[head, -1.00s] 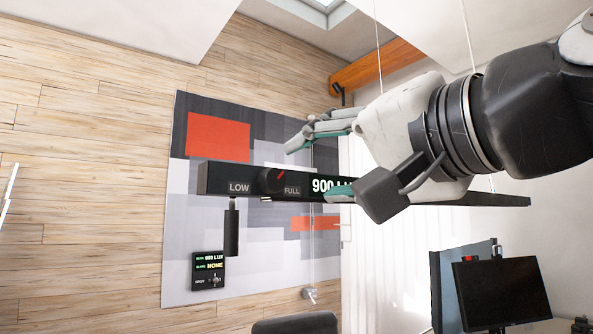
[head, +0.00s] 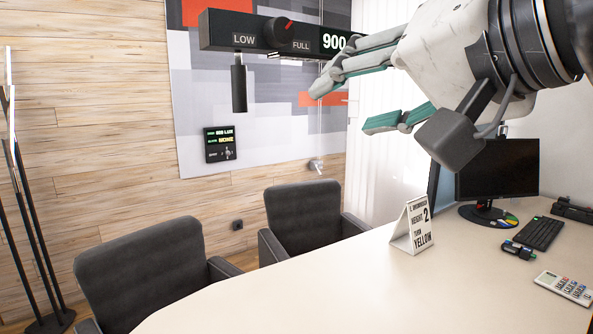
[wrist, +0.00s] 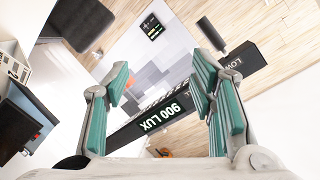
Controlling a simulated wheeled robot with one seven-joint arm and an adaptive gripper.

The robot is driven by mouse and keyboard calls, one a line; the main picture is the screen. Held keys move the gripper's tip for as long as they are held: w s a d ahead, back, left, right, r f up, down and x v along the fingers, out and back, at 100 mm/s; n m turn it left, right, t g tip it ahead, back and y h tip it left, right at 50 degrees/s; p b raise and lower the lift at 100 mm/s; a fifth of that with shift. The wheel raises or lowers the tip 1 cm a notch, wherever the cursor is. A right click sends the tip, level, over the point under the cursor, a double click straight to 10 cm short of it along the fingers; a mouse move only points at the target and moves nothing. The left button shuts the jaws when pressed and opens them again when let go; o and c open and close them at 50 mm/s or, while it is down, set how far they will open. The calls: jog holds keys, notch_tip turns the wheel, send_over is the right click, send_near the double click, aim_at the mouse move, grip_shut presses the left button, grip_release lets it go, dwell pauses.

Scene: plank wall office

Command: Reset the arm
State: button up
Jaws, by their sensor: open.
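My gripper (head: 352,98) is in the upper right of the head view, with its teal-padded fingers spread and nothing between them. In the wrist view my gripper (wrist: 165,105) also shows its two fingers apart. Behind the fingers is a hanging black lamp bar (head: 222,30) with a knob (head: 277,31) between LOW and FULL and a dark handle (head: 239,87) hanging below. The bar's display reads 900 LUX in the wrist view (wrist: 162,115). I cannot tell whether the fingers touch the bar; they overlap its right part in the head view.
A pale desk (head: 330,285) holds a sign card (head: 413,226) reading HEIGHT 2, TURN YELLOW, a monitor (head: 497,168), a keyboard (head: 538,233) and a calculator (head: 565,287). Two dark chairs (head: 145,270) stand beside it. A wall panel (head: 219,144) and a floor lamp (head: 20,190) are at left.

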jog(key=s+d+f+n+g+h, duration=0.1)
jog(key=s+d+f+g+h, duration=0.1)
jog(key=f, duration=0.6)
jog(key=s+d+f+n+g+h+p, duration=0.1)
jog(key=s+d+f+g, duration=0.3)
jog(key=f, duration=0.5)
jog(key=s+d+f+g+h+p, duration=0.1)
jog(key=s+d+f+g+h, duration=0.1)
jog(key=s+d+f+h, duration=0.2)
notch_tip(320, 180, down, 4)
jog(key=s+d, duration=0.2)
jog(key=shift+d+f+n+g, duration=0.2)
jog(key=shift+d+n+g, duration=0.15)
jog(key=shift+n+g, duration=0.05)
